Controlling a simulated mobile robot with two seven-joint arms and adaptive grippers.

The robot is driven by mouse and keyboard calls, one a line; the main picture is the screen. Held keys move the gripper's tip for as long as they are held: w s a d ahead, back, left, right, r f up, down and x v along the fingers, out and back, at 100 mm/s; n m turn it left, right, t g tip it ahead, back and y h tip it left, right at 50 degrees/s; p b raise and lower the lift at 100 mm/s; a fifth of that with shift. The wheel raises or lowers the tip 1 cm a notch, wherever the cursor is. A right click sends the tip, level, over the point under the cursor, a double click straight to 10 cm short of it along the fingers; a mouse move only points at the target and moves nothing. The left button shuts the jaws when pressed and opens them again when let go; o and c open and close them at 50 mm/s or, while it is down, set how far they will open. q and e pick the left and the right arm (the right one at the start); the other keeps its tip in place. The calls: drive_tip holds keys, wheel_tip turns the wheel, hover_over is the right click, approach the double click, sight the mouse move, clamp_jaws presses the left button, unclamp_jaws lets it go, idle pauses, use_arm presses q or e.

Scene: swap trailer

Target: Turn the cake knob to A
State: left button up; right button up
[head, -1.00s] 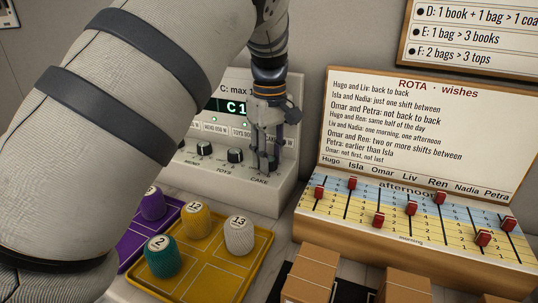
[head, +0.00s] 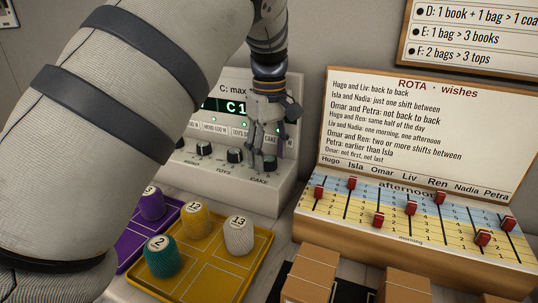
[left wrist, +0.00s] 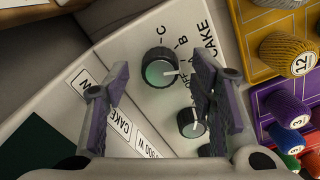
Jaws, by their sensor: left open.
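The cake knob (head: 270,163) is a dark round knob at the right end of the white panel (head: 283,178) in the head view. My left gripper (head: 262,152) is just above it, pointing down. In the left wrist view the cake knob (left wrist: 159,67) has a greenish top and lies between the two spread fingers of my left gripper (left wrist: 160,68), with gaps on both sides. Its white pointer points right in that picture. My right gripper is not in view.
The toys knob (head: 235,156) sits just left of the cake knob. Behind is a green display (head: 230,106) reading C1, partly hidden by my arm. In front are a yellow tray (head: 212,283) and a purple tray (head: 130,250) with numbered pieces. A rota board (head: 420,130) stands right.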

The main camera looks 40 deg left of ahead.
sight(269, 158)
use_arm(q)
wheel_tip(269, 158, up, 11)
drive_tip(key=shift+r, duration=0.1)
idle(0.4)
